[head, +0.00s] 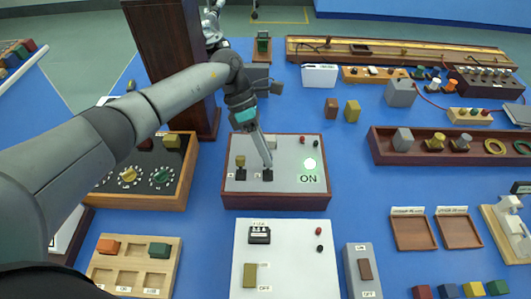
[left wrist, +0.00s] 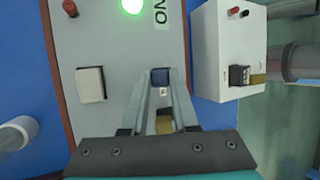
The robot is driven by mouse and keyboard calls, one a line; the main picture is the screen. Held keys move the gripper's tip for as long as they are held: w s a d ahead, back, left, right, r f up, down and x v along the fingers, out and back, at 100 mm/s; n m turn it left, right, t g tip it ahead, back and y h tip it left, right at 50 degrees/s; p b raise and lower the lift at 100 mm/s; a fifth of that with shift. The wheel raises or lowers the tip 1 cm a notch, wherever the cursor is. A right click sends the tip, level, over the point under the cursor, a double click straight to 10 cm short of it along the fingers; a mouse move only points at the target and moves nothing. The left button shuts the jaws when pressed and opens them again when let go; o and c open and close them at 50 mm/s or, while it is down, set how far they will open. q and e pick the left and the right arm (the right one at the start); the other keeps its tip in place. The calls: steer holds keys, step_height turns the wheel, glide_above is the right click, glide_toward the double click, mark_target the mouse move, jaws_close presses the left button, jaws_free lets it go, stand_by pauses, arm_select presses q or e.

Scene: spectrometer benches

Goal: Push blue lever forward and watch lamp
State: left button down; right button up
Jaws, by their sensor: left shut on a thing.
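A grey panel in a wooden frame (head: 290,196) stands on the blue bench in the head view. Its round lamp (head: 309,163) glows green above the word ON; the lamp is also lit at the top of the left wrist view (left wrist: 131,5). A brass-coloured lever (head: 240,160) stands on the panel's left side. My left gripper (head: 266,166) reaches down just right of it, over a black base. In the left wrist view the fingertips close around a small blue piece, the blue lever (left wrist: 161,77), mostly hidden in the head view. My right gripper is not in view.
A white switch plate (head: 285,262) and a grey ON/OFF box (head: 363,268) lie in front of the panel. A box with knobs (head: 183,200) is close on the left. A dark wooden post (head: 165,60) rises behind my left arm. Bare blue bench lies right of the panel.

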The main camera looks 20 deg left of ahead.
arm_select(q)
steer(key=c, duration=0.7)
jaws_free()
steer(key=b+v, duration=0.1)
steer(key=v, duration=1.4)
